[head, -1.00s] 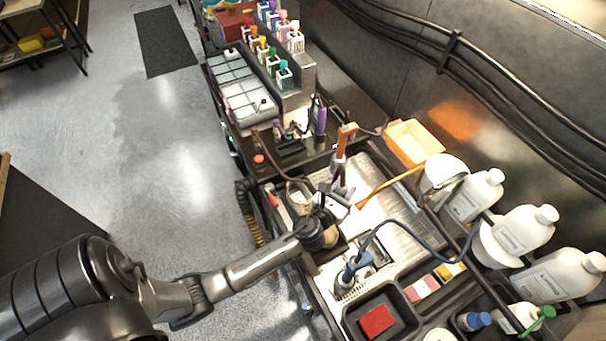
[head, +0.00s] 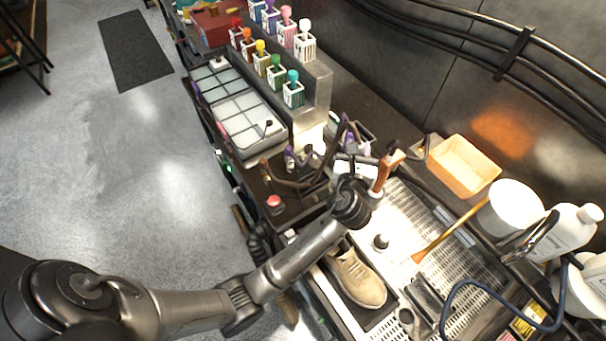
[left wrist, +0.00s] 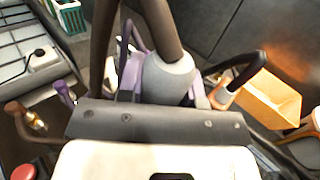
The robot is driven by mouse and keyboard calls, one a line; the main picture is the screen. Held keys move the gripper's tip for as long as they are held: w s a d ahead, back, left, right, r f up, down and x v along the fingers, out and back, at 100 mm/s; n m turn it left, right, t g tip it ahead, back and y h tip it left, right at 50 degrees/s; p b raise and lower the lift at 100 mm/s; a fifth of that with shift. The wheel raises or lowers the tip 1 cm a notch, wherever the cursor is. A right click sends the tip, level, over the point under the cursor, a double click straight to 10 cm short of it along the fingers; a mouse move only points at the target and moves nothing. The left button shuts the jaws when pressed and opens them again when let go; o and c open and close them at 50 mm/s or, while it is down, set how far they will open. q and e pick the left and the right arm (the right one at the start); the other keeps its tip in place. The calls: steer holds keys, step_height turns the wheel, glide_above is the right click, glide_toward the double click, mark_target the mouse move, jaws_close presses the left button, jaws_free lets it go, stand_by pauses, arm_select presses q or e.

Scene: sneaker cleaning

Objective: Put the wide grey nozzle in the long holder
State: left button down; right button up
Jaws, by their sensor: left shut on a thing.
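My left gripper (left wrist: 165,85) has purple fingers shut around a grey rounded piece (left wrist: 172,78) with a dark brown tube rising from it; this appears to be the wide grey nozzle. Its full shape is hidden by the fingers and the gripper plate. In the head view my left gripper (head: 350,150) is over the back of the bench, among dark curved tubes, and the held piece is hard to make out. I cannot pick out the long holder with certainty. My right gripper is not in view.
An orange-handled tool (head: 385,175) stands upright just right of my left gripper. A beige sneaker (head: 357,276) lies nearer. An orange bin (head: 463,165) and a white bowl (head: 512,208) stand right. A red button (head: 273,201) and gridded case (head: 243,122) are left.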

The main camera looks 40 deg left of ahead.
arm_select(q)
steer(key=s+a+f+b, duration=0.2)
steer(key=a+f, duration=0.9)
steer(key=shift+s+a, duration=0.2)
steer(key=shift+s, duration=0.2)
steer(key=c, duration=0.8)
jaws_free()
steer(key=shift+f, duration=0.1)
